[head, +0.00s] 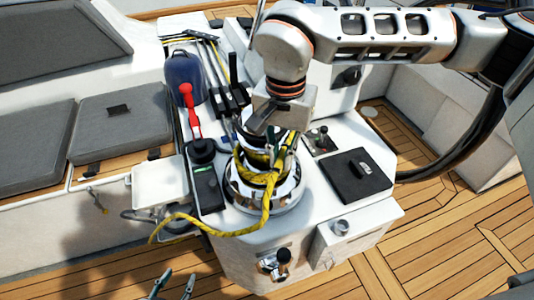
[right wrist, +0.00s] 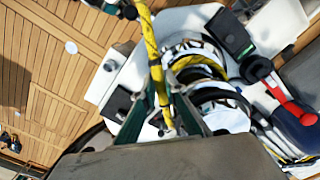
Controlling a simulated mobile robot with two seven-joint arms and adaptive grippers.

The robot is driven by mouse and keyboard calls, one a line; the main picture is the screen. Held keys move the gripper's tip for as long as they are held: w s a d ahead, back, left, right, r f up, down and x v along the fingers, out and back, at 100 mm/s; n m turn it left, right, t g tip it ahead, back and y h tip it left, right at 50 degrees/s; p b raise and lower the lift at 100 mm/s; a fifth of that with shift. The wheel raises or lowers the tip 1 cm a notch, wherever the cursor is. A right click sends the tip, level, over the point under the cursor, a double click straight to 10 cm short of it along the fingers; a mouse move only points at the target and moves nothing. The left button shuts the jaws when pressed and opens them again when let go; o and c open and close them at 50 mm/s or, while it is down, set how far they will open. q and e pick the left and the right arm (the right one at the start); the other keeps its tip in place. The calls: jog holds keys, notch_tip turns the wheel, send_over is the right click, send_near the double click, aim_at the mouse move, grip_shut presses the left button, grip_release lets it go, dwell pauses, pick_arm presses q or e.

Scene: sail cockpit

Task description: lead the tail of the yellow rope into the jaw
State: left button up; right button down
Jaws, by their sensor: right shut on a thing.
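The silver winch (head: 264,192) stands on the white console with turns of yellow rope around its drum. In the right wrist view the winch (right wrist: 222,110) is right of my fingers. My right gripper (head: 272,145) is above the winch, shut on the yellow rope (right wrist: 153,50). From there the rope (head: 266,205) comes down the winch's front, and its tail bends left past the console edge and hangs. The jaw at the winch top is largely hidden by my right gripper. My left gripper (head: 176,282) is open and empty at the bottom edge, below the tail.
A red-handled lever (head: 190,108) and a blue bag (head: 184,75) are left of the winch. A black square panel (head: 358,175) is right of it. A chrome fitting (head: 274,264) is on the console's front. Wooden deck (head: 440,250) lies clear at right.

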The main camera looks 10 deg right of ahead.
jog(key=a+m, duration=0.2)
jog(key=shift+s+a+m, duration=0.1)
jog(key=shift+a+m, duration=0.15)
jog(key=shift+m, duration=0.05)
jog(key=a+m, duration=0.2)
jog(key=shift+w+a+m+b, duration=0.2)
jog(key=shift+a+m+b, duration=0.1)
dwell(0.3)
jog(key=a+m, duration=0.1)
jog(key=w+a+m, duration=0.1)
jog(key=shift+a+m, duration=0.2)
jog(key=shift+m, duration=0.2)
